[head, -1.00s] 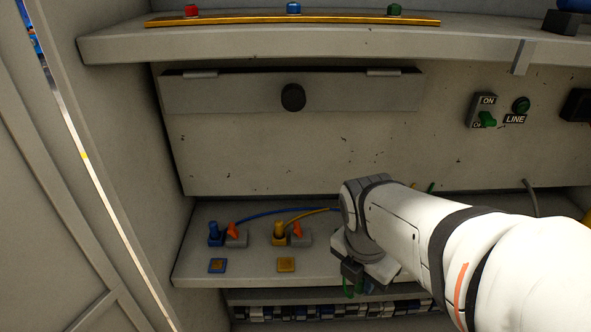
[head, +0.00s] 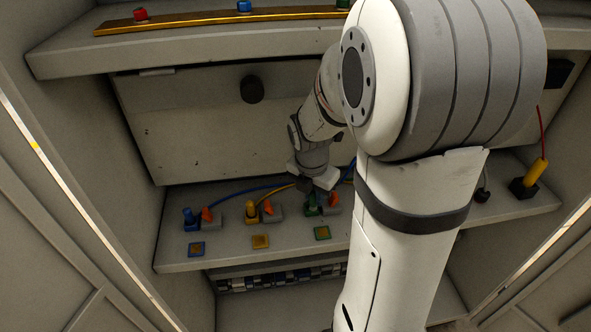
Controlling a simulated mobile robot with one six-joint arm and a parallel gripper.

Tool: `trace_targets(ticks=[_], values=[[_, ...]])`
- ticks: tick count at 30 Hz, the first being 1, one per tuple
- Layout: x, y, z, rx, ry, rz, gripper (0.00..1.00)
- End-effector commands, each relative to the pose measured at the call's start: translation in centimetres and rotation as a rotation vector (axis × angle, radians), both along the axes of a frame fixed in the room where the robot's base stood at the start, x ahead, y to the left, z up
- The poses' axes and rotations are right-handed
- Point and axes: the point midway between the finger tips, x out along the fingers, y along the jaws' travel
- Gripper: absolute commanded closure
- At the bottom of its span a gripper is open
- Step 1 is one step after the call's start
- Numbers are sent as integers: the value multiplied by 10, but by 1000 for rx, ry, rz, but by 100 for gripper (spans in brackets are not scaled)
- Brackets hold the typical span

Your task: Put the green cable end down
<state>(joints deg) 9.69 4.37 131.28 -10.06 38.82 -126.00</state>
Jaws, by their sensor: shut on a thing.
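My gripper (head: 311,195) points down over the lower shelf (head: 290,246), its fingers small and dark in this view. It is shut on the green cable end (head: 312,208), of which only a little green shows below the fingers. The green end is beside a grey block with an orange lever (head: 333,198). A green-edged square pad (head: 321,233) lies on the shelf in front of it. Whether the end touches the shelf or a holder is hard to tell.
A blue cable end (head: 188,217) and a yellow cable end (head: 251,211) stand to the left beside similar orange levers. A yellow plug on a black block (head: 524,187) stands at the right. My own arm hides much of the right side.

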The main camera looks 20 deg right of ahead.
Motion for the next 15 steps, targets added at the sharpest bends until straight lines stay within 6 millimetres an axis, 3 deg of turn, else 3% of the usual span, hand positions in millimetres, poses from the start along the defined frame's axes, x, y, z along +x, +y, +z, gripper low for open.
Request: trace_targets(ticks=[6,15], values=[[25,-5,0,0,0,-1,100],[25,-6,-33,0,2,-1,100]])
